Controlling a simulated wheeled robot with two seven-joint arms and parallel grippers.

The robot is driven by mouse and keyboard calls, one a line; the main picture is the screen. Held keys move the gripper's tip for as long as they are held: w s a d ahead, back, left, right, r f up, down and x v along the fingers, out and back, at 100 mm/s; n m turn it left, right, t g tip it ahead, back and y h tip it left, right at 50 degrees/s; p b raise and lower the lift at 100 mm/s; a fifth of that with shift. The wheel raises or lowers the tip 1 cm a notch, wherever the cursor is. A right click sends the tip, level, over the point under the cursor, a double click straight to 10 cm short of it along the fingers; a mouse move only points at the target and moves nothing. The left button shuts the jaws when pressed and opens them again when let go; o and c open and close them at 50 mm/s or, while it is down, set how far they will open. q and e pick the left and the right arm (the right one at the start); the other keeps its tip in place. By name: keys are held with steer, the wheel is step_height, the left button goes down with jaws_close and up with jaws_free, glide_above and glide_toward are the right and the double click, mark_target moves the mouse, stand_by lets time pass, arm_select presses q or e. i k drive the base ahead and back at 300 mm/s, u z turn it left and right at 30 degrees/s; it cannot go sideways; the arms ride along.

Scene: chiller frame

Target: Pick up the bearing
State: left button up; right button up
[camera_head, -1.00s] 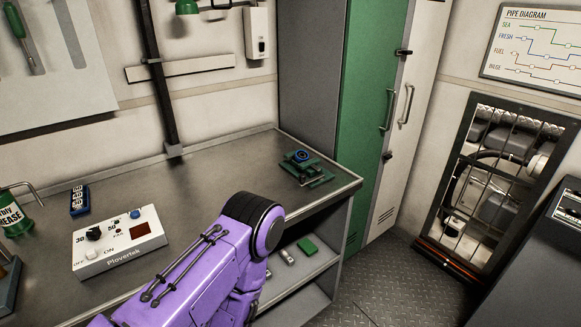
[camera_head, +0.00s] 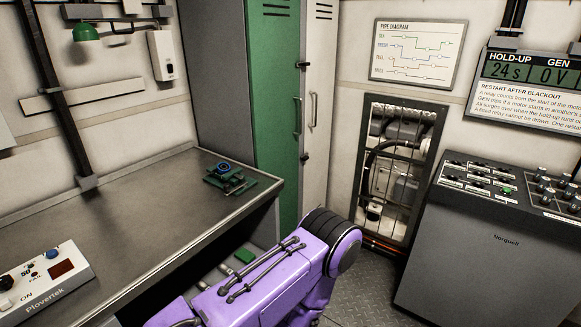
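A small dark ring with a blue middle (camera_head: 222,167) sits on a green block-like fixture (camera_head: 230,181) near the bench's far right corner. It may be the bearing, but it is too small to tell. No other bearing can be made out. A purple arm link of mine crosses the bottom middle, in front of the bench's right end. Neither of my grippers is in view, so their state does not show.
The metal bench (camera_head: 130,215) is mostly bare. A Plovertek control box (camera_head: 45,288) stands at its near left. A green locker (camera_head: 275,120) stands behind the bench's right end. A grey Norquell console (camera_head: 490,240) stands at the right, with patterned floor between.

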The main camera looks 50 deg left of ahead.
mark_target(223, 168)
steer(key=z, duration=0.15)
steer(key=i, duration=1.15)
steer(key=u, duration=1.35)
